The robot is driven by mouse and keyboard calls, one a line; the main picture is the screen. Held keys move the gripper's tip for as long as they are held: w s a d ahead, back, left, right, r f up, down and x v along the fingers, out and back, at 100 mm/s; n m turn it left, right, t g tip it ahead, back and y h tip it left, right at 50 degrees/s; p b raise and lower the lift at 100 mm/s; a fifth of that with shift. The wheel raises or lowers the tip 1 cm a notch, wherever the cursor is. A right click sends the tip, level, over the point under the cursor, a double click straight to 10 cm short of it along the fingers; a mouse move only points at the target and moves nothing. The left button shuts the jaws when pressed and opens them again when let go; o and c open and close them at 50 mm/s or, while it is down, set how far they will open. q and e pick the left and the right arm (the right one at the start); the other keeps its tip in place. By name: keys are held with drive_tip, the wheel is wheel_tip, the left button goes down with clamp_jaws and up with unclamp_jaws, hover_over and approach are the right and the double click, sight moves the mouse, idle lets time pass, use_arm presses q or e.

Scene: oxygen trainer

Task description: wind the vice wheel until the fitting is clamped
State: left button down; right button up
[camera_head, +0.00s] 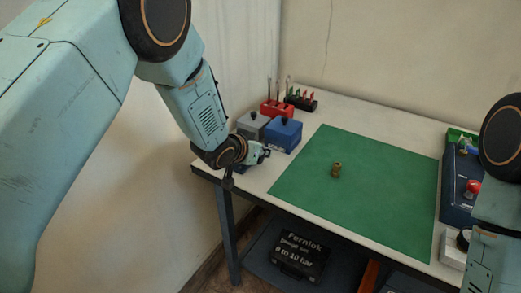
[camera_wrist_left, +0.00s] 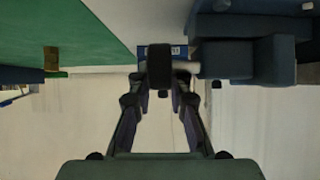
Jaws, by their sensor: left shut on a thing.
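My left gripper (camera_head: 262,153) is at the table's left front edge, beside the blue and grey blocks. In the left wrist view the left gripper (camera_wrist_left: 160,95) has its fingers closed together on a dark block-like piece (camera_wrist_left: 158,66). I cannot tell whether this piece is part of the vice wheel. A blue part with a small pale label (camera_wrist_left: 180,50) is just behind it. A small brass fitting (camera_head: 337,171) stands on the green mat, apart from the gripper; a brass piece also shows in the wrist view (camera_wrist_left: 51,58). My right gripper is out of view.
A grey box (camera_head: 252,124) and a blue box (camera_head: 283,134) stand near the gripper. Behind are a red holder (camera_head: 277,108) and a dark rack (camera_head: 300,101). The green mat (camera_head: 390,190) is mostly clear. A dark panel with a red knob (camera_head: 473,187) is at right.

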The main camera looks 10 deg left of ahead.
use_arm(q)
drive_tip(key=c, duration=1.5)
unclamp_jaws()
drive_tip(key=shift+d, duration=0.15)
drive_tip(key=shift+s+a+r, duration=0.25)
drive_tip(key=shift+s, duration=0.05)
drive_tip(key=v, duration=1.1)
drive_tip(key=shift+d+r, duration=0.1)
drive_tip(key=shift+d, duration=0.05)
